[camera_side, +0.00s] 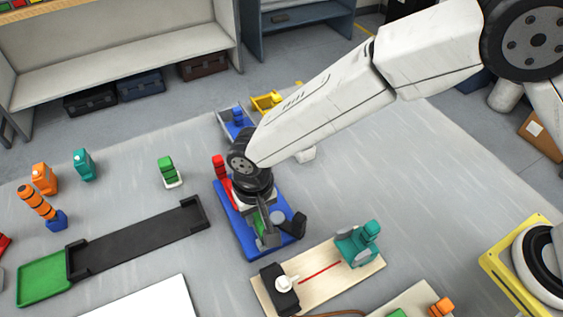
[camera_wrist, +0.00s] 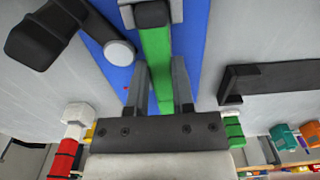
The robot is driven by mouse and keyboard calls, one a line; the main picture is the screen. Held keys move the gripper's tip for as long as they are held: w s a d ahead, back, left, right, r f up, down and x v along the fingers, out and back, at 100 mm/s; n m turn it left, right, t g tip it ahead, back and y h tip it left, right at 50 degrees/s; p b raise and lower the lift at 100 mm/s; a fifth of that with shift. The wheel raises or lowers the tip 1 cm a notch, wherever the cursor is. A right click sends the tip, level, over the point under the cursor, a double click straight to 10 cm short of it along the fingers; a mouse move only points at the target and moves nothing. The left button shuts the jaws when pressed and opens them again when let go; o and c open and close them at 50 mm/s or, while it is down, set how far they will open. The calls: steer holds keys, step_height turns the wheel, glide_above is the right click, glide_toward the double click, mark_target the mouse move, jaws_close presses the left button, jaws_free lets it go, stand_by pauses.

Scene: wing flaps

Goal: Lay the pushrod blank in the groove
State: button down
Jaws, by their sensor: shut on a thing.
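A green bar (camera_wrist: 157,50), which looks like the pushrod blank, sits between the fingers of my gripper (camera_wrist: 159,72) in the wrist view. My gripper is shut on it. The bar's far end meets a grey and black block (camera_wrist: 151,14). In the side view my gripper (camera_side: 263,226) is low over a blue plate (camera_side: 229,222), and only a bit of green shows there. I cannot tell whether the bar touches the plate. A long black tray (camera_side: 140,240) with raised ends lies to the left; I cannot tell which part is the groove.
A black lever (camera_side: 298,224) stands at the blue plate's right edge. A red post (camera_side: 219,166) stands at its back. A green pad (camera_side: 45,279) adjoins the tray's left end. A wooden board (camera_side: 325,285) with a teal clamp (camera_side: 358,245) lies in front to the right.

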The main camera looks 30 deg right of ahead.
steer(key=shift+f, duration=0.15)
steer(key=shift+c, duration=2)
jaws_free()
steer(key=shift+r, duration=3.9)
